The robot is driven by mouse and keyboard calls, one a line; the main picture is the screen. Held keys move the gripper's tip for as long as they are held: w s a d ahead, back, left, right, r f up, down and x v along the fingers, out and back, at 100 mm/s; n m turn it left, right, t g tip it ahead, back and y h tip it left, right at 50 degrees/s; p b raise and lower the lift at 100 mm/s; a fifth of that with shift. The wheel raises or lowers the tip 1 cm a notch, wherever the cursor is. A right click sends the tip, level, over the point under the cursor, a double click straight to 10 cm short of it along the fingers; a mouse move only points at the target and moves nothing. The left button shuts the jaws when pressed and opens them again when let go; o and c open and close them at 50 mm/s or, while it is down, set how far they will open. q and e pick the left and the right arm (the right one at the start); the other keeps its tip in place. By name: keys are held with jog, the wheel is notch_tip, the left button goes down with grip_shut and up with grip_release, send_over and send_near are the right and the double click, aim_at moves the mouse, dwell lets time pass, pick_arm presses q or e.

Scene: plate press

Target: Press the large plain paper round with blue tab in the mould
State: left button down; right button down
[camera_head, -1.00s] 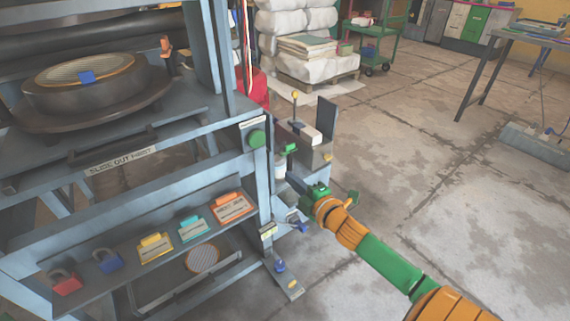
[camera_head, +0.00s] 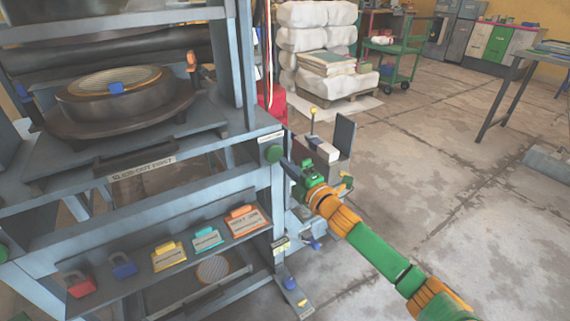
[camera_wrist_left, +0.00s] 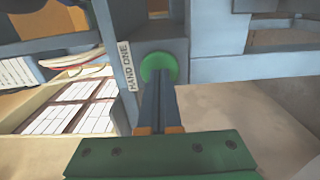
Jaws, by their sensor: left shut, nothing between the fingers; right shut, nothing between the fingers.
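The paper round (camera_head: 118,75), pale with a blue tab (camera_head: 116,88), lies on top of the dark round mould (camera_head: 125,105) inside the press frame (camera_head: 240,125). A green button (camera_head: 273,154) sits on the press's right post. My right gripper (camera_head: 286,164) is shut and empty, its tips right beside that button; I cannot tell whether they touch. In the left wrist view, my left gripper (camera_wrist_left: 159,88) is shut and empty, its tips at another green button (camera_wrist_left: 158,68) beside a "HAND ONE" label (camera_wrist_left: 130,66). Contact there is unclear too.
Stacked white bundles (camera_head: 312,45) and a green cart (camera_head: 388,55) stand behind.

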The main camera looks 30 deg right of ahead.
aim_at(276, 155)
jog(key=shift+w, duration=1.45)
jog(key=shift+s, duration=0.2)
pick_arm(q)
jog(key=shift+w, duration=0.15)
pick_arm(e)
jog(key=shift+w, duration=0.15)
